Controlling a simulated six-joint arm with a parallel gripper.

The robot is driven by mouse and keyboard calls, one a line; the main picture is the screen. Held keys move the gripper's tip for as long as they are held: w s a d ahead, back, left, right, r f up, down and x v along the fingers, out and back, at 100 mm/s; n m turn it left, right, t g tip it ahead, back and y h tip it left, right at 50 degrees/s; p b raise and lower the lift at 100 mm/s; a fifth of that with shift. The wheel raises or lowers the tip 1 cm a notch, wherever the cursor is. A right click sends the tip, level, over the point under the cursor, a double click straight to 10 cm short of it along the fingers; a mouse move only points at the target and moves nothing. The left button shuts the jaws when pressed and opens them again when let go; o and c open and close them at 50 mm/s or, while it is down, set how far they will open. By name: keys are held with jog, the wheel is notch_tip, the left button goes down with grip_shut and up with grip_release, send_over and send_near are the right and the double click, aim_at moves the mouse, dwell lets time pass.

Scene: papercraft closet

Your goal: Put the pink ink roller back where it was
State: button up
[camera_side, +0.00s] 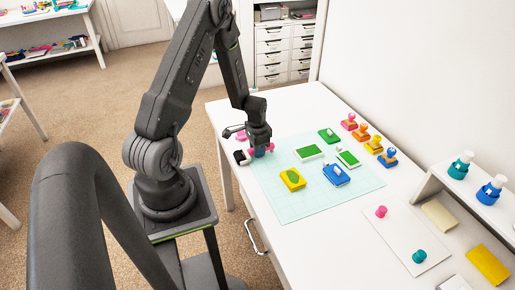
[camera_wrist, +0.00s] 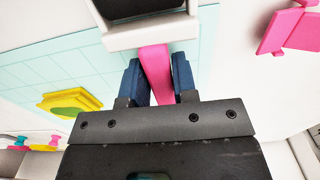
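The pink ink roller has a pink handle (camera_wrist: 157,72) and a white frame (camera_wrist: 152,35) around a black roller. In the side view its black-and-white head (camera_side: 241,157) is at the left corner of the pale mat. My gripper (camera_wrist: 160,82) has its two blue fingers on either side of the handle, with no clear gap. I cannot tell whether the roller touches the table. A separate pink piece (camera_wrist: 290,30) stands beside it, also visible in the side view (camera_side: 241,135).
On the mat (camera_side: 300,207) lie a yellow pad (camera_side: 292,180), a blue pad (camera_side: 336,175) and several green-and-white items. Several colored stamps (camera_side: 373,145) stand along the back. A white shelf with bottles (camera_side: 490,190) and a white sheet with two small knobs are at the right.

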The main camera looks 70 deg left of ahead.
jog(key=o, duration=0.4)
notch_tip(320, 180, up, 12)
jog(key=w+d+r+t, duration=0.1)
jog(key=d+r, duration=0.6)
jog(key=r, duration=0.1)
jog(key=s+d+r+t, duration=0.1)
jog(key=s+d+r, duration=0.2)
jog(key=d, duration=0.3)
jog(key=s+d+r+t, duration=0.2)
jog(key=s+d+r, duration=0.2)
jog(key=d+r, duration=0.1)
jog(key=s+d+r+t, duration=0.1)
jog(key=s+d+r, duration=0.3)
jog(key=d, duration=0.3)
jog(key=shift+d+r, duration=0.25)
jog(key=shift+r, duration=0.15)
